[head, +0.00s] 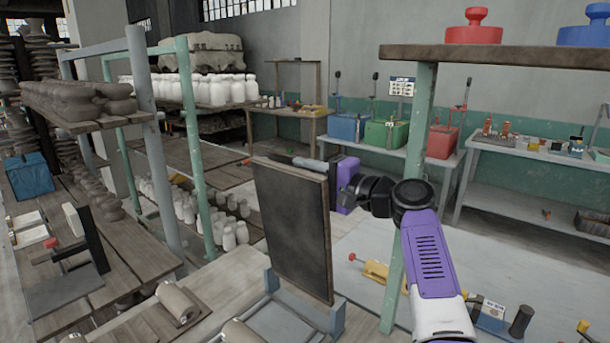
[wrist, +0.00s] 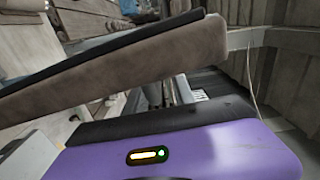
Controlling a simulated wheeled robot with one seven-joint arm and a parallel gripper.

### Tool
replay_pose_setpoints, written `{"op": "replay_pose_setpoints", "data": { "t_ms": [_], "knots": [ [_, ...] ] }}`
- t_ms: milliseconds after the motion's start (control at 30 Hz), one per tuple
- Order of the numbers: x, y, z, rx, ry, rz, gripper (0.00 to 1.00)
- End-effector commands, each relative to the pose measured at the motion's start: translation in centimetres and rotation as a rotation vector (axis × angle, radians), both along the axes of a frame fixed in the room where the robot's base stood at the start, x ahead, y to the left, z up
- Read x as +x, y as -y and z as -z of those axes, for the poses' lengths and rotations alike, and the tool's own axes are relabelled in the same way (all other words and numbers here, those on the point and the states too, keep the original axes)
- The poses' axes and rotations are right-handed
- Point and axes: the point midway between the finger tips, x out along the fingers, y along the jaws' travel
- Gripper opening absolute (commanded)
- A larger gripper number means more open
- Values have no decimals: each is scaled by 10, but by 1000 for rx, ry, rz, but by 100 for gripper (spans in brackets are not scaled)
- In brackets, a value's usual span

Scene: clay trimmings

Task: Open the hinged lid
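The hinged lid (head: 290,235) is a dark panel with a thin wooden edge. In the head view it stands steeply upright, raised above a pale grey-blue frame (head: 337,318) at its lower edge. My gripper (head: 318,165) is at the lid's upper right, with its purple body beyond the lid and partly hidden by it. In the wrist view a brown, thick-edged board, apparently the lid (wrist: 130,70), slants across just in front of the purple gripper body.
A teal post (head: 408,190) carrying a wooden shelf (head: 500,55) stands close to my arm on the right. A wooden bench (head: 130,255) with clay pieces is at left. A yellow tool (head: 375,270) lies on the pale surface right of the lid.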

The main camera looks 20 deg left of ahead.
Motion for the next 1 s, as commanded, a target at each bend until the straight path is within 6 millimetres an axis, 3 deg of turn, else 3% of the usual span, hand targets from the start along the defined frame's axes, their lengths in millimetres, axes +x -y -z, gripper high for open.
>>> {"op": "replay_pose_setpoints", "data": {
  "t_ms": [433,833,1000],
  "knots": [
    [-2,8,4,-2,-3,1,32],
    [-23,58,4,-2,-1,3,32],
    [-28,70,3,-1,-2,1,32]
  ]
}}
